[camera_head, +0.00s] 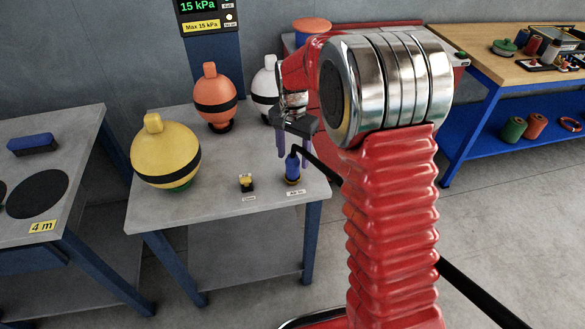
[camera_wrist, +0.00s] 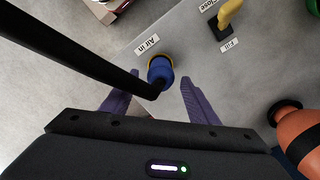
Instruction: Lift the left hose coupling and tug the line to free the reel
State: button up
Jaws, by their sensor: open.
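A blue hose coupling (camera_head: 292,167) stands upright on the yellow-ringed "Air in" port at the front right of the grey table (camera_head: 230,214). A black hose runs from its top. In the wrist view the coupling (camera_wrist: 160,70) lies between and just beyond my purple fingertips. My gripper (camera_head: 294,152) is open and empty, above and close around the coupling; I cannot tell whether a finger touches it. The gripper also shows in the wrist view (camera_wrist: 157,93). I see only one coupling. I cannot make out a reel for certain.
A yellow float (camera_head: 165,157), an orange float (camera_head: 215,100) and a white float (camera_head: 265,88) stand on the table. A small yellow valve handle (camera_head: 246,181) is left of the coupling. A gauge on the post reads 15 kPa. A wooden-topped workbench (camera_head: 510,70) stands right.

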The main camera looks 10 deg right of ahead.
aim_at(293, 166)
jog(key=shift+f, duration=0.1)
jog(key=shift+a+f, duration=0.15)
jog(key=shift+f, duration=2.4)
jog(key=shift+c, duration=0.4)
grip_shut()
